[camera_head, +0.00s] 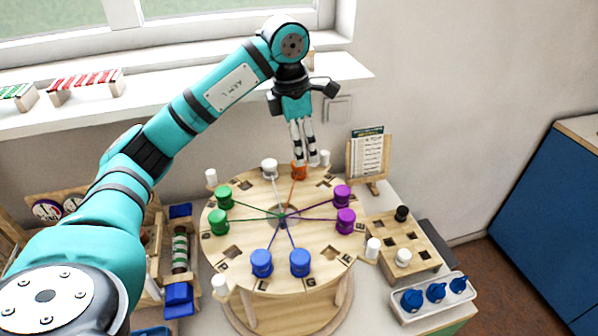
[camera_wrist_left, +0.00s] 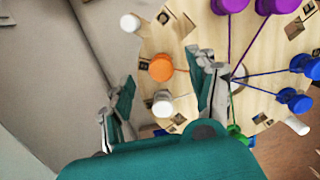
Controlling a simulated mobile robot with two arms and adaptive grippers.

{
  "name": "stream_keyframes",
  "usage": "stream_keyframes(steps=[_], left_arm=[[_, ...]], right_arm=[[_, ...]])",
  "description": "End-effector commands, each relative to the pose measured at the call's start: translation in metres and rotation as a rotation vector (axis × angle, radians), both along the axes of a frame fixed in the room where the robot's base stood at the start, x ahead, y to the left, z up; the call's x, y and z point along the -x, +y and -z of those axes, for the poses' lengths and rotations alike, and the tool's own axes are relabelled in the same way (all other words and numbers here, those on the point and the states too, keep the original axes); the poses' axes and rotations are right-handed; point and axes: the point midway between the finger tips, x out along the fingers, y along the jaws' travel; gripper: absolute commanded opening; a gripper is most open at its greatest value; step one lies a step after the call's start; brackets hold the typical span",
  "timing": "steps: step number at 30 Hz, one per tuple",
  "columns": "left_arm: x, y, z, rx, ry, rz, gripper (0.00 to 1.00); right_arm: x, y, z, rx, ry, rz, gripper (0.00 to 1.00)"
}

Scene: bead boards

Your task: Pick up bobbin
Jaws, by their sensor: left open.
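The round wooden bead board (camera_head: 281,190) carries colored bobbins joined by threads to its center. An orange bobbin (camera_head: 299,172) stands at the far edge, with a white bobbin (camera_head: 269,168) to its left. My left gripper (camera_head: 303,156) points down at the far edge, its fingers just above and partly in front of the orange bobbin. In the left wrist view the open fingers lie on either side of the orange bobbin (camera_wrist_left: 161,68) and the white bobbin (camera_wrist_left: 163,102). Nothing is held. My right gripper does not show.
Green bobbins (camera_head: 219,222), blue bobbins (camera_head: 300,262) and purple bobbins (camera_head: 342,196) ring the board. White pegs (camera_head: 372,248) stand around its rim. A card stand (camera_head: 368,155) is behind right. A wooden block with holes (camera_head: 420,250) and a blue-knobbed tray (camera_head: 432,297) are right.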

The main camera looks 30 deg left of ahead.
Motion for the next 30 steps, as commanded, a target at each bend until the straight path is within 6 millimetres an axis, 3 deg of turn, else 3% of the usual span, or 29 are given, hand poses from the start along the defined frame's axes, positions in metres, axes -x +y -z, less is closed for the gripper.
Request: stream_keyframes(steps=[5,15,23,30], left_arm=[[0.000,0.001,0.010,0.000,0.002,-0.001,0.59],[0.001,0.003,0.053,-0.001,0.002,0.000,0.59],[0.000,0.002,0.059,0.001,-0.001,0.000,0.59],[0.000,0.002,0.058,0.001,-0.001,0.000,0.32]], right_arm=[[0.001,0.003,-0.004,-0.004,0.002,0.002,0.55],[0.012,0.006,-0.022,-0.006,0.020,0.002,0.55],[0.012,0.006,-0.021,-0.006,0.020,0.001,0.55],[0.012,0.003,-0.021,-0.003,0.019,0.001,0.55]])
